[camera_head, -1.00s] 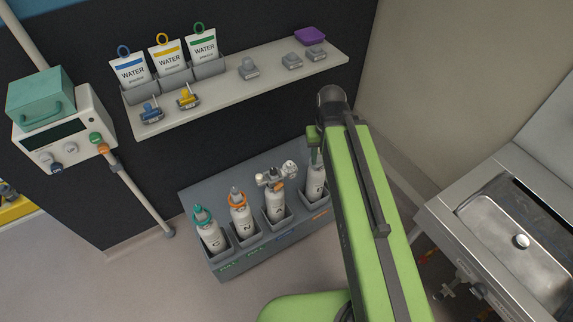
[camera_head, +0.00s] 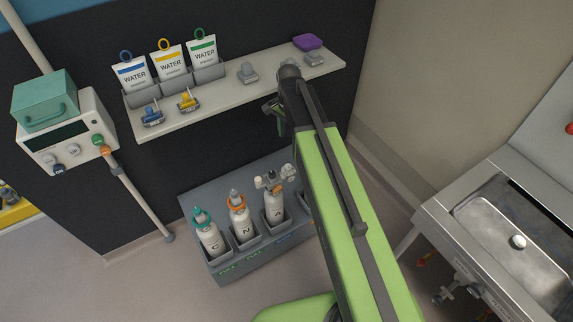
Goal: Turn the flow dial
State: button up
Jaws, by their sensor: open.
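A metal regulator (camera_head: 269,181) with a pale round knob (camera_head: 288,171) sits on top of the third gas bottle (camera_head: 274,208) in the grey rack. A white box (camera_head: 70,137) at the left also carries several small knobs; no readable label shows which one is the flow dial. My gripper (camera_head: 274,115) is small and green at the end of my raised arm, in front of the shelf's lower edge. It is open, appears empty, and appears above the regulator in the picture, apart from it. Part of the gripper is hidden behind my arm.
The grey rack (camera_head: 224,265) also holds a teal-collared bottle (camera_head: 208,236) and an orange-collared bottle (camera_head: 239,216). The shelf (camera_head: 220,98) above holds water pouches (camera_head: 171,65), clamps and a purple item (camera_head: 307,42). A metal sink (camera_head: 495,215) stands at right.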

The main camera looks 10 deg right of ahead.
aim_at(289, 166)
jog(key=shift+m, duration=0.5)
jog(key=f+b, duration=1.7)
jog(key=shift+w+d+f+b, duration=0.1)
jog(key=shift+w+f+b, duration=0.2)
jog(key=shift+b, duration=0.05)
jog(key=shift+r, duration=0.15)
jog(key=shift+c, duration=0.5)
